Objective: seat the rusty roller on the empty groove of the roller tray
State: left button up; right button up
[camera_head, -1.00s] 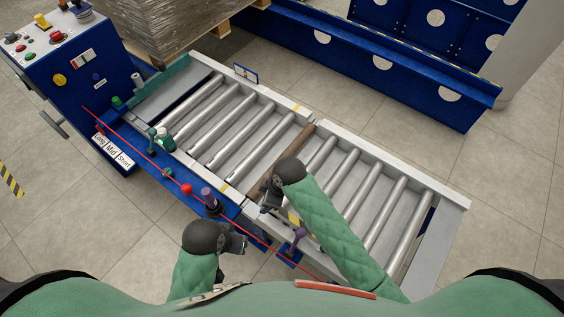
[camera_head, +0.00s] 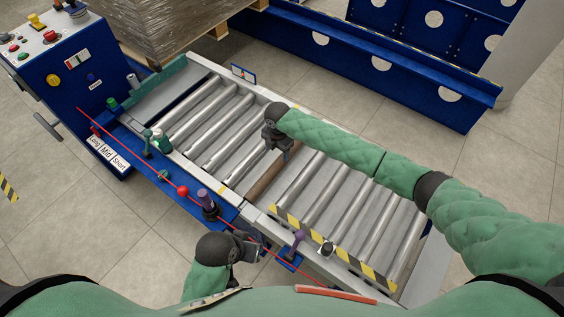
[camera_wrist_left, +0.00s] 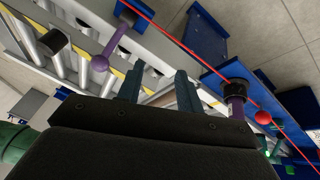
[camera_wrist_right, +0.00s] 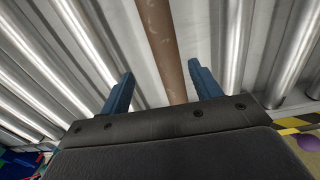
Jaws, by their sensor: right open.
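The rusty roller (camera_head: 273,182) is a brown bar lying across the roller tray (camera_head: 232,183), parallel to the grey rollers. Its far end is hidden beneath my right gripper (camera_head: 280,150). In the right wrist view the rusty roller (camera_wrist_right: 160,45) runs between the two open, blue-tipped fingers, with space on both sides. Whether it sits in a groove cannot be told, and I cannot pick out an empty groove. My left gripper (camera_head: 247,246) is open and empty at the near side of the tray; its fingers are apart in the left wrist view (camera_wrist_left: 158,88).
A red cord (camera_head: 140,143) runs along the near side, by a purple-topped post (camera_head: 207,203) and a purple knob (camera_head: 298,237). A striped edge (camera_head: 335,250) borders the right rollers. A blue control box (camera_head: 65,70) and wrapped pallet load (camera_head: 165,30) stand at upper left.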

jog(key=shift+w+d+n, duration=0.3)
jog(key=shift+w+d, duration=0.4)
jog(key=shift+w, duration=0.25)
jog(key=shift+w+d+f, duration=0.1)
jog(key=shift+f, duration=0.15)
notch_tip(320, 180, down, 2)
jog(key=shift+f, duration=0.1)
jog(key=f, duration=0.2)
jog(key=f+p, duration=0.1)
jog(key=f, duration=0.1)
jog(key=shift+s, duration=0.4)
jog(key=shift+f, duration=0.55)
pick_arm(q)
jog(key=shift+s+a+r, duration=0.2)
jog(key=shift+a+r, duration=0.2)
jog(key=shift+r, duration=0.1)
jog(key=shift+s+a+r, duration=0.15)
jog(key=shift+a+r, duration=0.25)
jog(key=shift+r, duration=0.05)
pick_arm(e)
grip_shut()
